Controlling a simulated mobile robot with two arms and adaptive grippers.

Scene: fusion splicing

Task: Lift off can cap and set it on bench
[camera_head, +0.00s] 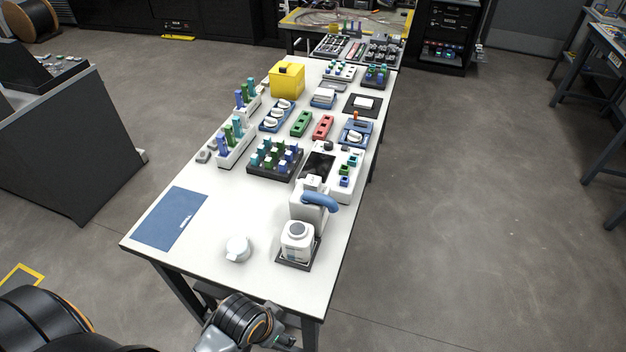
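A white, squarish can (296,245) with a grey round top (298,229) stands upright on a dark square base at the near right of the bench (205,273). A small white round piece with a side tab (238,249) lies on the bench to its left; I cannot tell if it is a cap. My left arm comes in at the bottom edge, below the bench's near edge. Its gripper (284,342) is partly cut off, apart from the can, and its fingers cannot be made out. My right gripper is not in view.
A white unit with a blue curved handle (320,201) stands just behind the can. A blue mat (171,217) lies at the left. Racks of coloured vials and a yellow box (287,80) stand farther back. Bench around the white round piece is clear.

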